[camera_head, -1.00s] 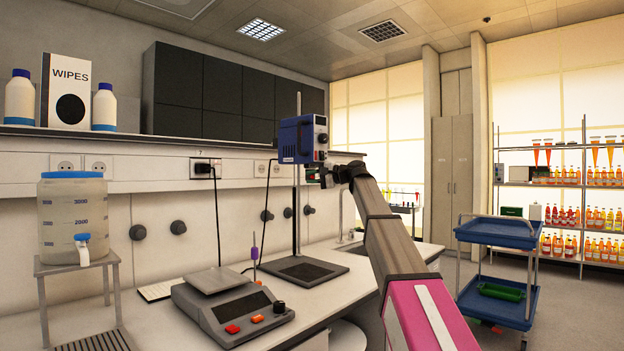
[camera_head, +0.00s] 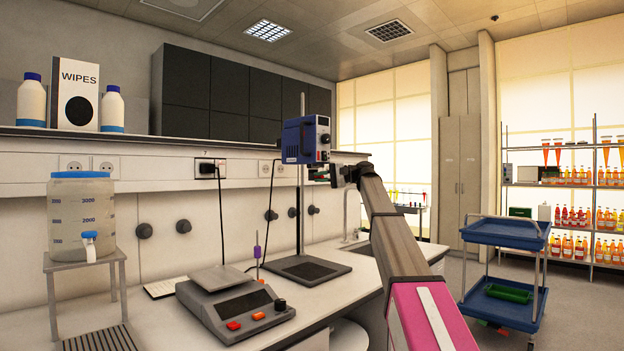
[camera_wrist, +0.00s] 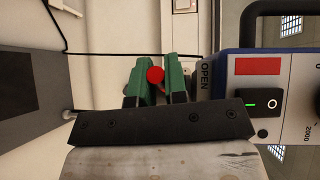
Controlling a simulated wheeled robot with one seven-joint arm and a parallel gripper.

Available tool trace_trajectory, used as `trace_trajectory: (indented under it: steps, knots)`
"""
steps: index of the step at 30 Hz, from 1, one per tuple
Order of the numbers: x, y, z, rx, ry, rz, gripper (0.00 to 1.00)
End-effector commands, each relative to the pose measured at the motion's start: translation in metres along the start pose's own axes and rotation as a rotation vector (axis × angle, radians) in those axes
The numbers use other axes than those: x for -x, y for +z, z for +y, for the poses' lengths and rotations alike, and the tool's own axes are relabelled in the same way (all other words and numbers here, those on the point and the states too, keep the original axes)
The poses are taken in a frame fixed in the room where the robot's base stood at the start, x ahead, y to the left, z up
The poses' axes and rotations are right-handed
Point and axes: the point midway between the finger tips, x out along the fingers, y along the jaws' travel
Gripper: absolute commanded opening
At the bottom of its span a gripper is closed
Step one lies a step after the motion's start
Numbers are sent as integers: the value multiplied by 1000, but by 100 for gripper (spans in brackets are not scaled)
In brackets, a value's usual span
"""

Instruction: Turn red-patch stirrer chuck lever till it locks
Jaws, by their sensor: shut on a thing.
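The overhead stirrer (camera_head: 306,139) is a blue box with a pale control panel, held on a metal stand above the bench. In the wrist view its housing (camera_wrist: 221,65) stands at the right, with a red patch (camera_wrist: 257,66), the word OPEN and a switch with a green light. The chuck lever (camera_wrist: 156,76) shows a round red knob between the green fingers. My gripper (camera_wrist: 156,78) is shut on the lever, beside the housing. In the head view my gripper (camera_head: 320,173) is small, just below the stirrer. The chuck itself is hidden.
A balance (camera_head: 235,304) with red buttons stands on the bench in front of the stirrer's dark base plate (camera_head: 304,269). A water container (camera_head: 82,215) stands at the left. A blue cart (camera_head: 505,232) and bottle shelves are at the right. Cables hang behind.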

Motion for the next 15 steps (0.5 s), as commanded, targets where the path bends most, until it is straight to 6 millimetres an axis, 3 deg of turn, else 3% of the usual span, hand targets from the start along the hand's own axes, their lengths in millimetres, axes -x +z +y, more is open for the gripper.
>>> trace_trajectory:
  steps: [8,9,10,15]
  knots:
    - [2,0,1,0,1,2,0]
    - [2,0,1,0,1,3,26]
    - [2,0,1,0,1,3,36]
    - [1,0,1,0,1,3,38]
